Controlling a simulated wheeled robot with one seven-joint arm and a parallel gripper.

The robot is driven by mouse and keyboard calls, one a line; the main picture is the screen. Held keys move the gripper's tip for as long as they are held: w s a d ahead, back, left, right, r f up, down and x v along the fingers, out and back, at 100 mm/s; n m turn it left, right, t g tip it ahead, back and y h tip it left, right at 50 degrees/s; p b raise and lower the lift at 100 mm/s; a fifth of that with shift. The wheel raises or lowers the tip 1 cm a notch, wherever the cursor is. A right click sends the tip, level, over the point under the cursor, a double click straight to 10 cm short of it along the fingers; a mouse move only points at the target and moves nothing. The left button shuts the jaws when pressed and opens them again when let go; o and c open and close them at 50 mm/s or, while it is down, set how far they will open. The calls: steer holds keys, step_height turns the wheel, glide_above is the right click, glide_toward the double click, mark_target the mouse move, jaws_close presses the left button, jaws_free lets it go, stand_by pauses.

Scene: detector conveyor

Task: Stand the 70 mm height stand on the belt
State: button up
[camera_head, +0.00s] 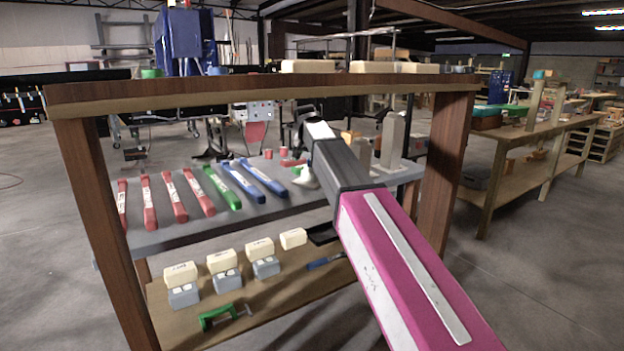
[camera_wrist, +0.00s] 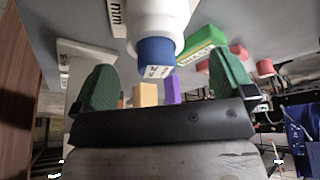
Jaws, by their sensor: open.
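Tall grey posts (camera_head: 392,140) stand upright at the right end of the grey work surface (camera_head: 270,207), partly behind my arm. I cannot tell which is the 70 mm stand, or whether this surface is the belt. My gripper (camera_wrist: 165,82) is open in the wrist view, its green fingers wide apart. A white rounded object with a blue end (camera_wrist: 155,50) shows ahead between the fingers, apart from them. Its label is unreadable. Orange (camera_wrist: 146,95) and purple (camera_wrist: 172,90) blocks show behind it. In the head view my arm hides the gripper.
Several red bars (camera_head: 173,197), a green bar (camera_head: 222,188) and blue bars (camera_head: 263,178) lie on the surface. A wooden frame (camera_head: 250,87) spans above it. Cream and grey blocks and a green clamp (camera_head: 218,316) lie on the lower shelf.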

mark_target(312, 174)
steer(key=x, duration=0.4)
steer(key=shift+d+f, duration=0.2)
steer(key=shift+f, duration=0.2)
steer(key=c, duration=1.2)
